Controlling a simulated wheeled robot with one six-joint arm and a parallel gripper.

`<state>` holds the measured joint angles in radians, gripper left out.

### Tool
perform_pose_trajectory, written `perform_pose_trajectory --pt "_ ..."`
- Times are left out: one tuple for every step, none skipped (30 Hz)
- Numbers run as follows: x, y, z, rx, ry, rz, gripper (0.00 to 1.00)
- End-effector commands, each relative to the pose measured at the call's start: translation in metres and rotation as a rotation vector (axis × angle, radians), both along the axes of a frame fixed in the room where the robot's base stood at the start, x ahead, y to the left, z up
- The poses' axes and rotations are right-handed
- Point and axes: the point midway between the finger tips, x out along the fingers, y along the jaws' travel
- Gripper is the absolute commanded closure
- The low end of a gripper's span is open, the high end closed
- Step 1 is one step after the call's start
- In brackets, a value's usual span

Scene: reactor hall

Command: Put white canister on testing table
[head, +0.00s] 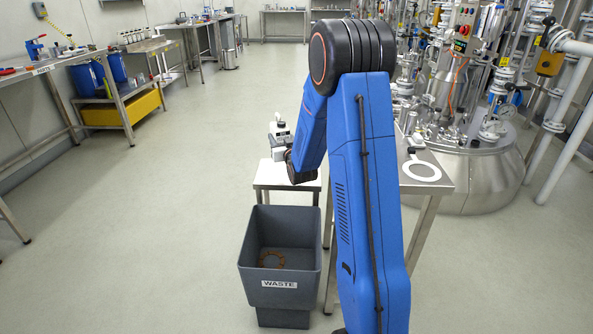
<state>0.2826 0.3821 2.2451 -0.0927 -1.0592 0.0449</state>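My gripper is above a small white-topped table (270,174). The fingers are small and partly hidden by the wrist, so I cannot tell whether they are closed on the canister. No table is readably marked as the testing table. A steel bench (62,64) at the left has a small label, too small to read surely.
A grey waste bin (280,240) with a brown ring (270,259) inside stands in front of the small table. A steel table (440,184) with a white ring (421,171) is right of my arm. Reactor vessels (478,175) fill the right. The left floor is clear.

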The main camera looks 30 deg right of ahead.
Motion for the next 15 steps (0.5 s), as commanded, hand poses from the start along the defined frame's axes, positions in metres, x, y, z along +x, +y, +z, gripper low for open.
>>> perform_pose_trajectory --pt "0.000 0.000 -0.006 0.000 0.002 0.000 0.93" --pt "0.000 0.000 -0.010 0.000 0.002 0.000 0.93" --pt "0.000 0.000 -0.017 0.002 0.003 0.000 0.93" --pt "0.000 0.000 -0.023 0.002 0.004 0.000 0.93" --pt "0.000 0.000 -0.027 0.002 0.003 0.000 0.93" --pt "0.000 0.000 -0.034 0.002 0.003 0.000 0.93" --pt "0.000 0.000 -0.038 0.002 0.003 0.000 0.93" --pt "0.000 0.000 -0.042 0.001 0.002 0.000 0.93" --pt "0.000 0.000 -0.046 0.001 0.002 0.000 0.93" --pt "0.000 0.000 -0.049 0.001 0.002 0.000 0.93" --pt "0.000 0.000 -0.051 0.001 0.001 0.000 0.93" --pt "0.000 0.000 -0.053 0.000 0.000 0.000 0.93" --pt "0.000 0.000 -0.054 0.000 0.000 0.000 0.93" --pt "0.000 0.000 -0.055 0.000 -0.001 0.000 0.93" --pt "0.000 0.000 -0.056 0.000 -0.001 0.000 0.93"
